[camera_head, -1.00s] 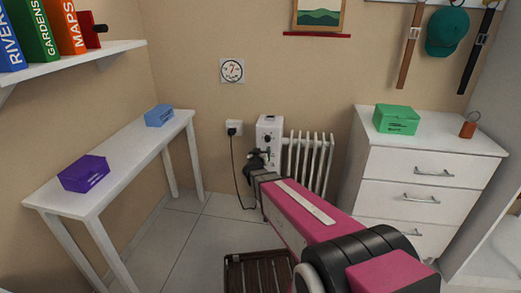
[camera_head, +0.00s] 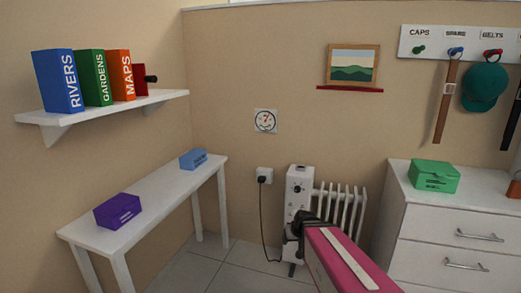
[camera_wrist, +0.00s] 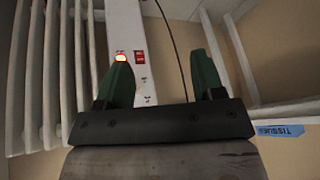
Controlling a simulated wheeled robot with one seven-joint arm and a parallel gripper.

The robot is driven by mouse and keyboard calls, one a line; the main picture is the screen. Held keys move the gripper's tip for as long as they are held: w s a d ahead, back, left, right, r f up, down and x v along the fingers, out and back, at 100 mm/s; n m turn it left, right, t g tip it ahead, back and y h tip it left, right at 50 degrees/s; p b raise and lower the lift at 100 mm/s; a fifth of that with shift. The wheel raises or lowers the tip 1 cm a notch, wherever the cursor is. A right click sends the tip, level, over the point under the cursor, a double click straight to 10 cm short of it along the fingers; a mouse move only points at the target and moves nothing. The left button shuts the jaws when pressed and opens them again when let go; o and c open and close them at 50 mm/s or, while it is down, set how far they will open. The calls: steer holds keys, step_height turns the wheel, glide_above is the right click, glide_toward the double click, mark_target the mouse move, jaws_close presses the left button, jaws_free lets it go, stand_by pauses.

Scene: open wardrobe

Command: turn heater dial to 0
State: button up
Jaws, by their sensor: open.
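The heater (camera_head: 298,180) is a white radiator with a narrow control box on its left end, against the back wall. Its dark dial (camera_head: 298,189) is on the upper front of the box; its setting is too small to read. My gripper (camera_head: 292,232) is in front of the lower box, below the dial and apart from it as seen. In the wrist view the two green fingers (camera_wrist: 162,75) are spread and empty. The dial is not visible there.
A white table (camera_head: 150,205) with purple (camera_head: 118,211) and blue (camera_head: 193,158) boxes stands left. A drawer unit (camera_head: 420,245) stands right. A black cord runs from the wall socket (camera_head: 264,175) down beside the heater. A book shelf (camera_head: 100,107) hangs upper left.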

steer(key=s+d+m+g+h, duration=0.2)
steer(key=s+d+g, duration=0.3)
steer(key=s, duration=0.4)
steer(key=shift+s, duration=0.4)
steer(key=shift+r, duration=0.1)
stand_by(1.2)
